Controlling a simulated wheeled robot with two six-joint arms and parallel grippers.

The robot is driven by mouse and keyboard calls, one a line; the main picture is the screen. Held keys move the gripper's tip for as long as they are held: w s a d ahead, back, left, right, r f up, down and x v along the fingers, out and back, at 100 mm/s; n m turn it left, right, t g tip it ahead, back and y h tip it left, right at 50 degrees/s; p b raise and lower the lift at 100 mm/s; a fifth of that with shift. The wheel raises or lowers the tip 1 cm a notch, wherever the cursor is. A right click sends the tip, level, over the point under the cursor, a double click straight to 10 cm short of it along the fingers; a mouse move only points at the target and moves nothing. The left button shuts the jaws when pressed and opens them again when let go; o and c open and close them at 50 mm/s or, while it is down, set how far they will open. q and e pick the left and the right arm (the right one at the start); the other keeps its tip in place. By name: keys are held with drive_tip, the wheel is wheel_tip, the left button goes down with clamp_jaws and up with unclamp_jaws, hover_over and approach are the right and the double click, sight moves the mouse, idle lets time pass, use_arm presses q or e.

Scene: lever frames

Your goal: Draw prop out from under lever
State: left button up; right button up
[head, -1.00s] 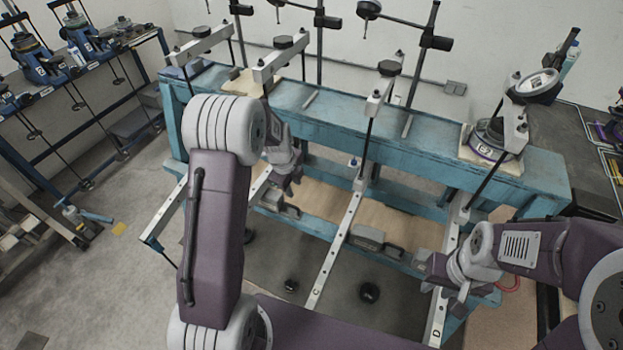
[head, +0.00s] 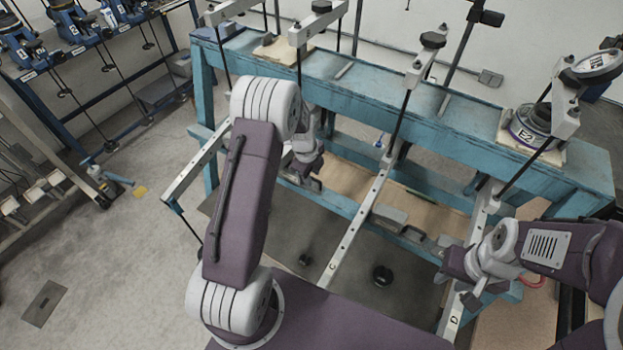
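Long pale levers cross the blue bench frame, among them lever C (head: 355,225) and lever D (head: 470,265). A grey block with a dark handle (head: 386,215) sits on the wooden board just right of lever C. Another small grey block (head: 299,182) lies at the board's left, partly hidden by my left gripper (head: 308,172). That gripper is low over or beside it; contact cannot be told. My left arm hides part of the levers there. My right gripper (head: 474,291) is by lever D, apart from the handled block. Neither gripper's opening shows clearly.
The blue bench beam (head: 350,85) runs across the back, with posts and hanging rods. A round weight marked E2 (head: 530,125) sits on it at right. Black knobs (head: 382,275) stand below in front. Open floor (head: 100,260) lies at left.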

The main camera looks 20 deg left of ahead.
use_arm(q)
drive_tip(key=shift+w+d, duration=0.1)
clamp_jaws()
idle(1.3)
